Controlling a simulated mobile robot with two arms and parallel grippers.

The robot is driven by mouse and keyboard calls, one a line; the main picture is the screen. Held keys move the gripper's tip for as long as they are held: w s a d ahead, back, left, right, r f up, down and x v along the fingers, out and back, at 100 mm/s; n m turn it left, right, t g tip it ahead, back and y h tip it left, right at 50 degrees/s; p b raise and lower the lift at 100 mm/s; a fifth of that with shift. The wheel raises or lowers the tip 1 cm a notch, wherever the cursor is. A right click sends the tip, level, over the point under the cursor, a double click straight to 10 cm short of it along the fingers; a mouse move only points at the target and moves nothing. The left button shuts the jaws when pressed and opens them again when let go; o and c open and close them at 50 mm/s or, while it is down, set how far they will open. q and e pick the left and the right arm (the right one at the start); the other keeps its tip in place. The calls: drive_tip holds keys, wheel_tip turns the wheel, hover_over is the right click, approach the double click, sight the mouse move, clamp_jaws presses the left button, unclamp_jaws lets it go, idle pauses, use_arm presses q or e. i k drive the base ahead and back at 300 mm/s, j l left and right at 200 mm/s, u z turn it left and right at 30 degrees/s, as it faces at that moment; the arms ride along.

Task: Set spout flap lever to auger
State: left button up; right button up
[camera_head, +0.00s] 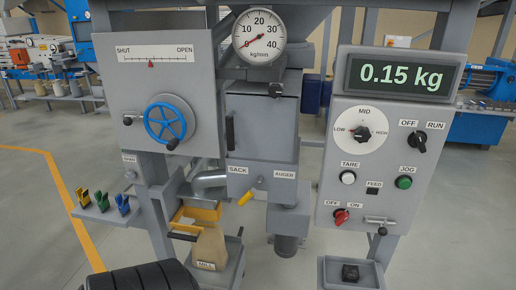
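The spout flap lever (245,198) has a yellow grip. It sits on the grey spout housing at the centre of the head view, just below the labels. Its grip points down and to the left, toward the side of the SACK label (237,170). The AUGER label (285,174) is up and to the right of the grip. The lever is in plain sight with nothing in front of it.
A sack marked MILL (209,249) stands under the spout, left of the lever, by a yellow clamp (196,213). A blue handwheel (166,122) is at upper left. The control panel (376,150), reading 0.15 kg, stands at right.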

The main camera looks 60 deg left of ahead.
sight(250, 194)
drive_tip(key=u, duration=1.75)
